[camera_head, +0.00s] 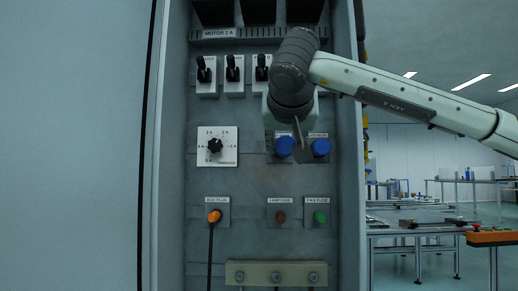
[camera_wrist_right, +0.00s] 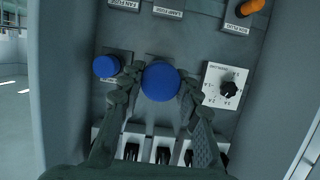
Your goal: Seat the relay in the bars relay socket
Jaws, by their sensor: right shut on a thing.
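Two round blue knob-like parts show on the panel in the head view. The left one, the blue relay (camera_head: 284,147), is in my right gripper (camera_head: 300,136). In the right wrist view, my gripper's two fingers (camera_wrist_right: 158,88) are shut on either side of this relay (camera_wrist_right: 161,80). It covers most of a socket plate, and I cannot tell whether it touches the panel or stands off it. The second blue part (camera_head: 321,148) is on its own plate beside it and also shows in the wrist view (camera_wrist_right: 106,66). The relay labels are too small or hidden to read fully. My left gripper is out of view.
A row of black toggle switches (camera_head: 232,74) lies above. A dial plate (camera_head: 217,158) is at left. An orange plug (camera_head: 214,216) with a black cable, a lamp fuse (camera_head: 281,216) and a green fan fuse (camera_head: 320,217) are below. Cabinet side walls (camera_head: 348,180) flank the panel.

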